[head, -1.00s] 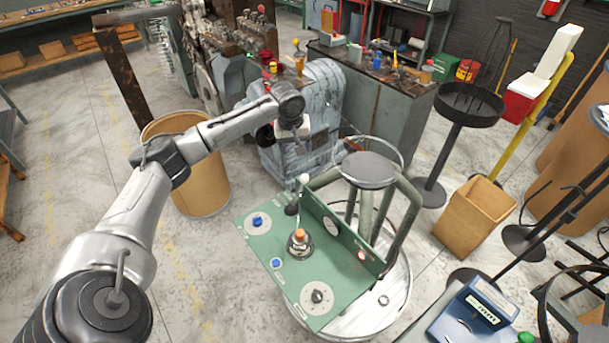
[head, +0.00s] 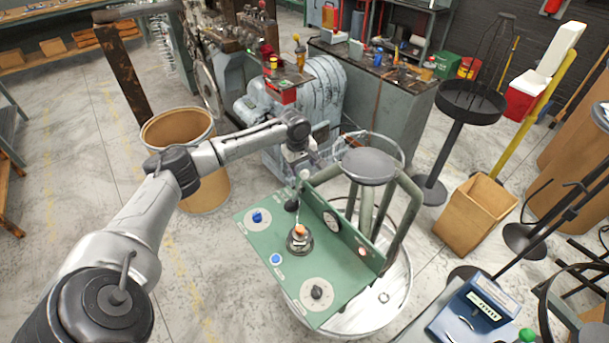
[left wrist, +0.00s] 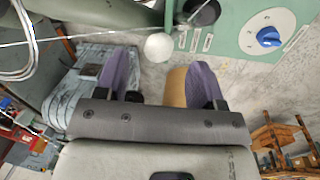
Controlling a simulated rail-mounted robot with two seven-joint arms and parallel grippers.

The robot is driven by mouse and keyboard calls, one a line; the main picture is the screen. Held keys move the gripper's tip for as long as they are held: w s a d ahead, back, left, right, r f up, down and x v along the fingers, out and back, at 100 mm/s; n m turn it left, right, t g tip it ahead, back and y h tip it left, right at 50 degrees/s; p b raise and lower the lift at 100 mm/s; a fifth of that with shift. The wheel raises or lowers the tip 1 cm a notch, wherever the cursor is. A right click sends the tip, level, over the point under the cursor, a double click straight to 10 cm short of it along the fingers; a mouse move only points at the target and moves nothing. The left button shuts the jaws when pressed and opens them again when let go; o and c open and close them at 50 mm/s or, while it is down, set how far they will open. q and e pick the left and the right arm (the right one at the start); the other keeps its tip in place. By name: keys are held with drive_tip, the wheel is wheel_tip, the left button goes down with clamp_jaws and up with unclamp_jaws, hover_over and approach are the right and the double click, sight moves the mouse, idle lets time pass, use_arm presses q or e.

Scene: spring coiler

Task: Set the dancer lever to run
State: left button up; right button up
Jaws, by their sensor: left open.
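The dancer lever is a thin rod with a white ball knob (head: 303,174), rising from a black boot on the left back part of the green control panel (head: 268,226). The knob also shows in the left wrist view (left wrist: 158,46), just ahead of the gap between my fingertips. My left gripper (left wrist: 159,64) is open, with two purple fingers apart and nothing between them. In the head view it hangs just above the knob, partly hidden by my wrist. I cannot tell whether it touches. The small labels by the lever are not readable. My right gripper is not in view.
A stand with a grey top (head: 368,167) is behind.

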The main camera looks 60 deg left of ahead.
sight(304, 171)
use_arm(q)
drive_tip(key=shift+w+f, duration=0.2)
drive_tip(key=shift+f, duration=0.9)
drive_tip(key=shift+w+f, duration=0.15)
drive_tip(key=shift+f, duration=0.95)
drive_tip(key=shift+c, duration=0.4)
clamp_jaws()
